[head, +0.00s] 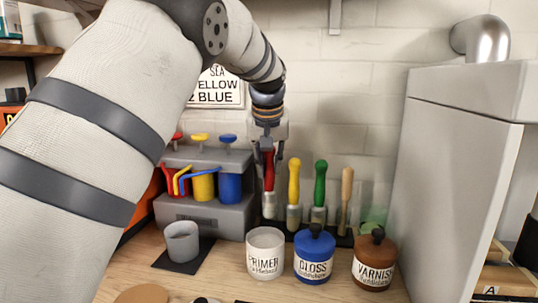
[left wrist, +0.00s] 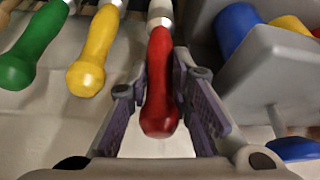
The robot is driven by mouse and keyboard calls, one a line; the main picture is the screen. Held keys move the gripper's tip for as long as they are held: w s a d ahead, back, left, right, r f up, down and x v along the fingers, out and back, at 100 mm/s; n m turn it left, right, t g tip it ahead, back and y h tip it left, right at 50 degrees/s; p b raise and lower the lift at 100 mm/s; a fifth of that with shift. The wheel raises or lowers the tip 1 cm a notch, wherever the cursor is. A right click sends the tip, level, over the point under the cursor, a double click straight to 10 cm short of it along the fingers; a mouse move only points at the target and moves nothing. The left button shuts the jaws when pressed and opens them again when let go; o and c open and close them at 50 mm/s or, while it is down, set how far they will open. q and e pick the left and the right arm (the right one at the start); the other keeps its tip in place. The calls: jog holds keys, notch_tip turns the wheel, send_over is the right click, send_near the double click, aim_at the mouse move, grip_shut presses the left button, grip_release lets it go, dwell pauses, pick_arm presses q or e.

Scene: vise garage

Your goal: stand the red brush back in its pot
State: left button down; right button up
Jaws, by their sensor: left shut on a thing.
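The red brush (head: 269,172) hangs upright, bristle end down, at the left end of the row of brushes. My left gripper (head: 269,150) is shut on its handle from above. In the left wrist view, the red handle (left wrist: 160,85) lies between the two fingers of the left gripper (left wrist: 160,98). The brush's lower end is beside the yellow brush; I cannot tell whether it is inside a pot or touching its base. My right gripper is not in view.
A yellow brush (head: 293,182), a green brush (head: 320,184) and a wooden-handled brush (head: 346,190) stand to the right. A grey holder (head: 205,215) with colored pumps stands left. In front are a grey cup (head: 182,242), primer (head: 265,255), gloss (head: 314,256) and varnish (head: 375,262).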

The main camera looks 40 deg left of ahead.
pick_arm(q)
jog(key=shift+f, duration=0.1)
jog(key=c, duration=1.3)
grip_release()
jog(key=shift+c, duration=0.2)
jog(key=v, duration=1.2)
